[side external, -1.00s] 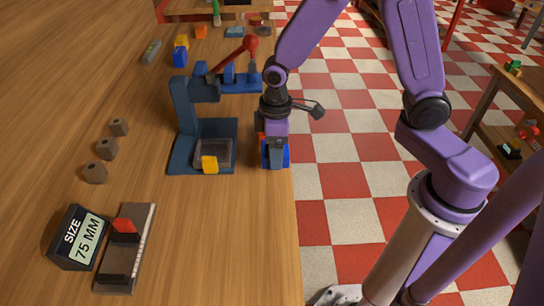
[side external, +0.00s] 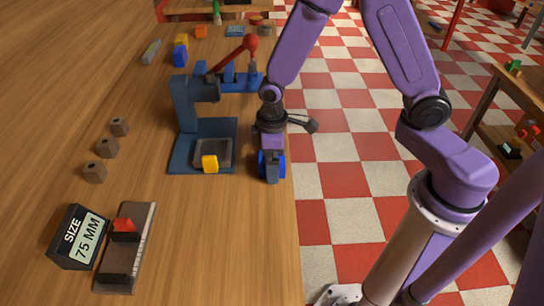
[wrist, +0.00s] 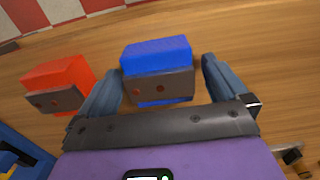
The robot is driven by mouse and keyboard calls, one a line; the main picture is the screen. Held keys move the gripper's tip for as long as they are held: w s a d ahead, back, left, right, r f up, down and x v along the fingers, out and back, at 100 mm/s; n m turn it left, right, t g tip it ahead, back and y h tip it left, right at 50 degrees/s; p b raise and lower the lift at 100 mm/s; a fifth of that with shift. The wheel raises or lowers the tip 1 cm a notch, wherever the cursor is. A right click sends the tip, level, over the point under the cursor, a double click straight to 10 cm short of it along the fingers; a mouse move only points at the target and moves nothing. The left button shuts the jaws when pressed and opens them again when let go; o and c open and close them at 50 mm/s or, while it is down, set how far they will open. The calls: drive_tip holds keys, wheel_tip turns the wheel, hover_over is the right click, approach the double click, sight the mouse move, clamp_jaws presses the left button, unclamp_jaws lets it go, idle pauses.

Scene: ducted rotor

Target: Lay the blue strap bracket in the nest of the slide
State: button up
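The blue strap bracket (wrist: 157,54), a bright blue block with a grey two-holed plate, lies between my fingers in the wrist view. In the side external view, blue parts of it (side external: 281,163) show around my finger. My gripper (wrist: 163,85) is open, one finger on each side of the bracket; a gap shows at the right finger. In the side external view my gripper (side external: 270,172) is low at the table's right edge. Left of it, the dark blue press (side external: 186,115) has a grey square slide (side external: 222,148) with a yellow block (side external: 209,163) at its front.
A red bracket (wrist: 58,82) stands just left of my left finger in the wrist view. The press lever has a red knob (side external: 250,42).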

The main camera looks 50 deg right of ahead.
idle(0.3)
wheel_tip(320, 180, up, 18)
drive_tip(key=s+d+f+n, duration=0.1)
drive_tip(key=s+d, duration=0.2)
drive_tip(key=s, duration=0.7)
drive_tip(key=s+d+f+n, duration=0.1)
drive_tip(key=s+d+n, duration=0.1)
drive_tip(key=s, duration=0.9)
drive_tip(key=shift+d+f+n, duration=0.3)
drive_tip(key=shift+d+f, duration=0.1)
drive_tip(key=shift+d, duration=0.45)
drive_tip(key=w+a+r+m+t+h, duration=0.1)
drive_tip(key=w+a+m+t+h, duration=0.1)
drive_tip(key=w+a+m, duration=0.6)
drive_tip(key=w+a+m+t+h, duration=0.1)
drive_tip(key=w+a+m, duration=0.2)
drive_tip(key=w+m, duration=0.85)
drive_tip(key=d+f, duration=0.1)
drive_tip(key=f, duration=0.4)
drive_tip(key=w+d+f+m, duration=0.1)
drive_tip(key=d+f, duration=0.1)
drive_tip(key=f, duration=0.3)
drive_tip(key=w+d+f+m, duration=0.1)
drive_tip(key=f, duration=0.4)
drive_tip(key=shift+d+f, duration=0.3)
drive_tip(key=shift+f, duration=0.05)
